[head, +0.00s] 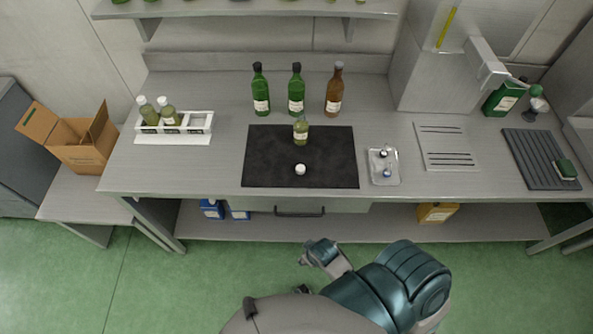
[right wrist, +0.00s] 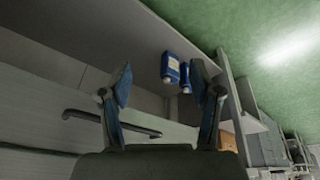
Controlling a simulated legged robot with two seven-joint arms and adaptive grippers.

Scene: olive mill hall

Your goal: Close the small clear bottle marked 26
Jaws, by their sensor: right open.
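A small clear bottle (head: 301,131) with greenish-yellow contents stands upright and uncapped near the back of the black mat (head: 262,165). Its label is too small to read. A white cap (head: 300,169) lies apart from it, nearer the mat's front. My right gripper (head: 314,252) is in front of the counter, below its top, away from bottle and cap. In the right wrist view my right gripper (right wrist: 162,78) has its two fingers spread with nothing between them. My left gripper is not in view.
A white rack (head: 198,122) holds two white-capped bottles at left. Two green bottles and a brown bottle (head: 334,92) stand behind the mat. A small tray (head: 385,178) sits at its right. The drawer handle (head: 299,212) juts from the counter front; it also shows in the wrist view (right wrist: 84,115).

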